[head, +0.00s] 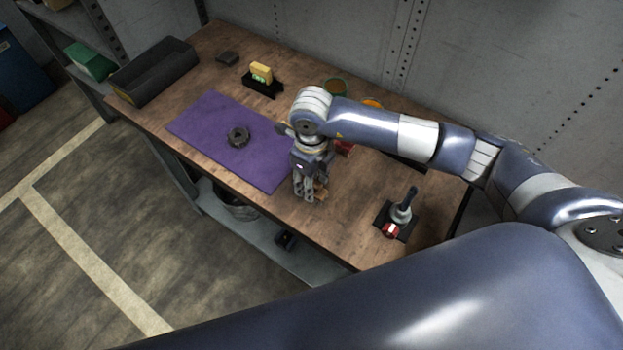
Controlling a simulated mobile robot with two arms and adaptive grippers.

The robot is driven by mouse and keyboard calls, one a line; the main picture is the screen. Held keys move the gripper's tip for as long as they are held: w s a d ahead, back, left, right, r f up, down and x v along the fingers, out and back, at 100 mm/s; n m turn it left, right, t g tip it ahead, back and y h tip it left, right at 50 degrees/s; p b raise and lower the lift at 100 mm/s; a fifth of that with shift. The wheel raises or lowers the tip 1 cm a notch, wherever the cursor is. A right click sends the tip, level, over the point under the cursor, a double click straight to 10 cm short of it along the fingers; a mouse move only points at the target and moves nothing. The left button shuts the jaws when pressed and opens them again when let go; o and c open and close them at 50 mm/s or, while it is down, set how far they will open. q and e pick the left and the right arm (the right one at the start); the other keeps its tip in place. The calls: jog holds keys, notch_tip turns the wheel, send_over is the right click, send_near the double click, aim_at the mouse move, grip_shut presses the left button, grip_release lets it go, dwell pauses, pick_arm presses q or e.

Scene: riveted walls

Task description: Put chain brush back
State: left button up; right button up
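My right gripper (306,198) comes in from the right and points down at the wooden workbench (335,225), just right of the purple mat (215,140). Its two fingers look close together. A small brownish thing (321,189) shows right beside the fingers, mostly hidden; it may be the chain brush, but I cannot tell, nor whether the fingers hold it. A dark round ring-like part (238,137) lies on the mat. My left gripper is out of view.
A black holder (262,88) with a yellow-green item stands at the back. A dark tray (152,70) is at the left end. A black base (384,216) carries a grey dark-handled item (402,211) and a red-white piece (391,230). Green and orange round things sit behind my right arm.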

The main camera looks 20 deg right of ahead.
jog(key=shift+r, duration=0.25)
jog(key=shift+w+r, duration=0.1)
jog(key=shift+r, duration=0.25)
notch_tip(320, 180, up, 11)
jog(key=b, duration=0.3)
